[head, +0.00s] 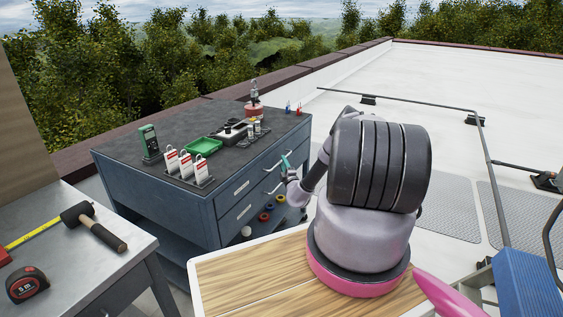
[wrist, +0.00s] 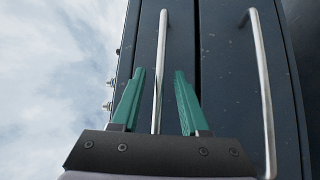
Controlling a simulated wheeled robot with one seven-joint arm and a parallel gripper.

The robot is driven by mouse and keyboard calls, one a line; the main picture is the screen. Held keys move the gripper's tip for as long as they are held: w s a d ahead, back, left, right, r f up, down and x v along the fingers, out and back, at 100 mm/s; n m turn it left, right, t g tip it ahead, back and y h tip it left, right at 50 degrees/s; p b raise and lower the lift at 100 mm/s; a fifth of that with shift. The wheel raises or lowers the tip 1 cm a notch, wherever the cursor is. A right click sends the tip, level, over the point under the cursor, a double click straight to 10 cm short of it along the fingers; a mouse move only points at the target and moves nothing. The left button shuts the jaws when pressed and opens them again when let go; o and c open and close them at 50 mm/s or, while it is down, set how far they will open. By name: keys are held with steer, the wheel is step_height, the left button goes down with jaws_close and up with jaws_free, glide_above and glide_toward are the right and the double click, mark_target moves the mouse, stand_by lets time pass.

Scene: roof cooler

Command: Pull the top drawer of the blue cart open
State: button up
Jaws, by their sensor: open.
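The blue cart (head: 160,198) stands left of centre in the head view, with two drawers in its right-hand face. The top drawer (head: 232,196) looks shut, flush with the cart. In the wrist view its bar handle (wrist: 161,60) runs between the two green fingers of my gripper (wrist: 157,100). The gripper is open, one finger on each side of the bar, with gaps visible on both sides. Whether the fingertips reach past the bar in depth I cannot tell. In the head view my gripper (head: 286,167) is close to the drawer front. The lower drawer's handle (wrist: 260,70) is to the right in the wrist view.
The cart top carries a green tray (head: 203,147), a green meter (head: 149,142) and tagged items. Coloured rolls (head: 267,210) sit on the shelf below. A grey bench (head: 90,255) with a hammer (head: 95,226) is at left. A wooden top (head: 250,279) is in the foreground.

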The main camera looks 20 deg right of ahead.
steer(key=shift+w+d+r, duration=0.1)
steer(key=shift+w, duration=0.6)
steer(key=shift+w+d+r, duration=0.1)
steer(key=shift+w, duration=0.6)
jaws_close()
stand_by(0.4)
